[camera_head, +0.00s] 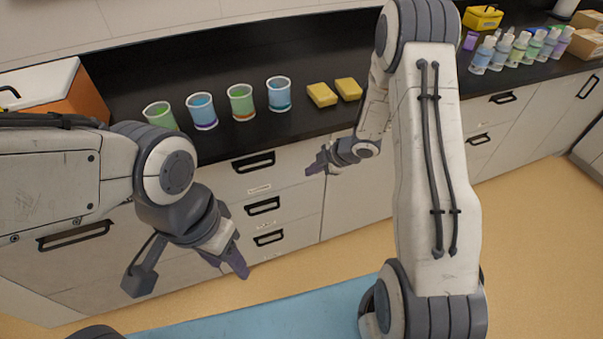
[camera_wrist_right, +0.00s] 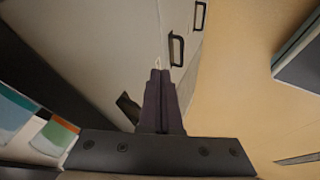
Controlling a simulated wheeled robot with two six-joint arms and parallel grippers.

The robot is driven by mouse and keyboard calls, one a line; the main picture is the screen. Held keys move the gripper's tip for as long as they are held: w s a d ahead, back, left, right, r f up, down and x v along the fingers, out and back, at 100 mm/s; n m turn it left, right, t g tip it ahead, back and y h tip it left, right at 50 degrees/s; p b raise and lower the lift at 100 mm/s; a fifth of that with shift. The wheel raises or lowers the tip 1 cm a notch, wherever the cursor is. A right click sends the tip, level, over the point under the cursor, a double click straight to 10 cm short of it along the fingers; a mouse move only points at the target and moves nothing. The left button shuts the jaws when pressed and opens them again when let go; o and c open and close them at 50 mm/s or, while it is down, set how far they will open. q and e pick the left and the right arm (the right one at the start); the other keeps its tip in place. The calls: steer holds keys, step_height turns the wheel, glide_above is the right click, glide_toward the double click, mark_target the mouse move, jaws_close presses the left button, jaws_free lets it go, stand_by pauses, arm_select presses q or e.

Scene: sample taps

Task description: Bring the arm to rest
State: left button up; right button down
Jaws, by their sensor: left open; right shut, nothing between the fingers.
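My left gripper (camera_head: 228,262) hangs in front of the drawers in the head view, with its fingers apart and nothing between them. My right gripper (camera_head: 318,165) is in front of the cabinet, below the counter's front edge, shut and empty. The right wrist view shows its two dark fingers (camera_wrist_right: 158,85) pressed together with nothing between them. Both arms are in front of the counter, clear of the things on it. My right arm hides part of the counter and cabinets.
Several cups (camera_head: 241,102) and two yellow blocks (camera_head: 321,94) stand on the dark counter (camera_head: 300,58). An orange-sided box (camera_head: 88,98) is at the left. Several bottles (camera_head: 518,49) and a yellow case (camera_head: 483,17) are at the right. Drawer handles (camera_head: 263,206) protrude. The floor (camera_head: 545,235) at right is clear.

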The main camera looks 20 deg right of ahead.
steer(key=s+a+r+m+h, duration=0.2)
steer(key=a+r, duration=0.1)
steer(key=r, duration=0.4)
steer(key=s+a+r+m+h, duration=0.2)
steer(key=r+m+h, duration=0.1)
steer(key=r, duration=0.4)
steer(key=s+a+r+m+g, duration=0.1)
steer(key=s+a+r+m, duration=0.1)
steer(key=s, duration=0.7)
steer(key=s+a+r+m+g, duration=0.1)
steer(key=s+a+r+g, duration=0.1)
steer(key=s, duration=0.7)
steer(key=s+a+r+m+g, duration=0.2)
steer(key=s+a+r, duration=0.1)
steer(key=s, duration=0.6)
steer(key=shift+s+a+m+y, duration=0.15)
steer(key=shift+a+m+y, duration=0.2)
steer(key=shift+a, duration=0.4)
